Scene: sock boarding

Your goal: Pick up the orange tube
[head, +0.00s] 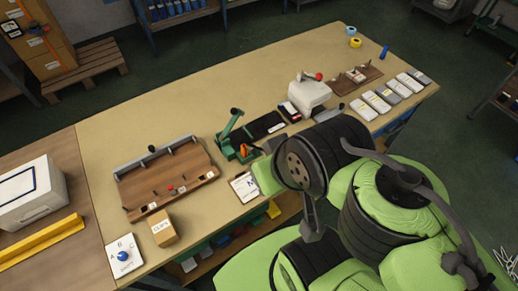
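A small orange piece (244,150) shows at the base of a green lever device (230,132) near the middle of the table. It is too small to tell whether it is the orange tube. No other clear orange tube shows. My green and black arm covers the right front of the table and may hide things there. My gripper's fingers cannot be made out in this view.
A brown wooden board fixture (140,180) lies on the tan table (105,135). A small cardboard box (161,228) and a white card with a blue knob (119,270) lie in front. A white machine (310,92) and several grey-white packs (377,102) stand further right.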

